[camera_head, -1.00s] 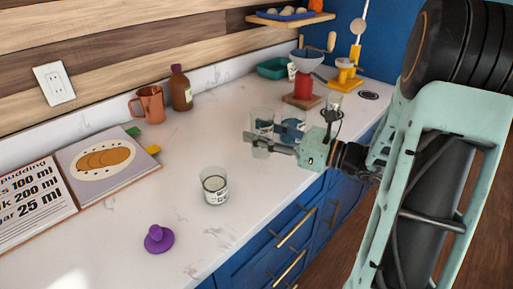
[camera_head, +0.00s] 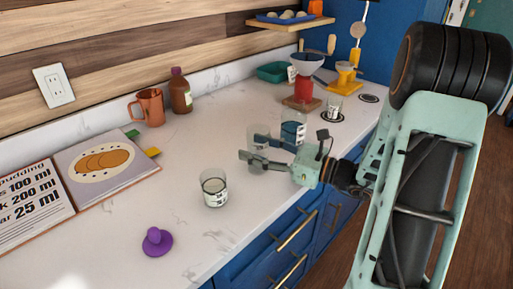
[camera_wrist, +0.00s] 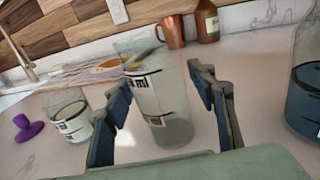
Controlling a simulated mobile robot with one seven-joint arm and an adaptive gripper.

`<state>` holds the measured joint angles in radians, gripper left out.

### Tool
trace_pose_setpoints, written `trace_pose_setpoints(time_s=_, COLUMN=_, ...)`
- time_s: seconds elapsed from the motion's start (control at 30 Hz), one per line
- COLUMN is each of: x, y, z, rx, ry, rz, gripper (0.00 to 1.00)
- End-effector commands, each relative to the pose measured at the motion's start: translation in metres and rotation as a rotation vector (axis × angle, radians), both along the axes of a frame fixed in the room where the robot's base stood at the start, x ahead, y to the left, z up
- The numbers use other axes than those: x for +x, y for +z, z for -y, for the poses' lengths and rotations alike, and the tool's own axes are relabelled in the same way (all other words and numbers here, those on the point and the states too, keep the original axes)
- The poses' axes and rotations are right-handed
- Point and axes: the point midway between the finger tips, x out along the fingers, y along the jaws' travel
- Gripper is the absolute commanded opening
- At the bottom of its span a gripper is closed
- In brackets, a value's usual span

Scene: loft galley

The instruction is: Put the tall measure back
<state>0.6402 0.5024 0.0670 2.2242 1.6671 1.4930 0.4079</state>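The tall measure is a clear glass with a white "ml" label. In the wrist view the tall measure (camera_wrist: 168,125) stands between my two fingers, with narrow gaps beside it. In the head view the tall measure (camera_head: 257,130) is partly hidden by my fingers. My gripper (camera_head: 252,150) is low over the counter with its fingers apart, one to each side of the measure; the open fingers also show in the wrist view (camera_wrist: 162,100). Whether the base of the measure touches the counter is hard to tell.
A vessel of dark blue liquid (camera_head: 293,130) stands close by on the right. A shorter glass measure (camera_head: 214,190) and a purple knobbed object (camera_head: 157,242) are nearer. A small glass (camera_head: 334,104) stands by a dark ring; another dark ring (camera_head: 369,98) is empty. A copper mug (camera_head: 150,107) stands behind.

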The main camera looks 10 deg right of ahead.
Motion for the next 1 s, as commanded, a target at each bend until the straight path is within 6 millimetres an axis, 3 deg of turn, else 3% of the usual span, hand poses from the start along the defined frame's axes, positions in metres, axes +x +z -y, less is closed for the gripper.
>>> trace_pose_setpoints(time_s=0.37, x=0.000, y=0.006, z=0.000, rx=-0.001, ry=0.000, rz=0.001, gripper=0.56)
trace_pose_setpoints(time_s=0.8, x=-0.055, y=0.004, z=0.067, rx=0.000, ry=-0.005, rz=0.000, gripper=0.56)
trace_pose_setpoints(time_s=1.0, x=-0.072, y=0.004, z=0.087, rx=-0.001, ry=-0.003, rz=0.001, gripper=0.56)
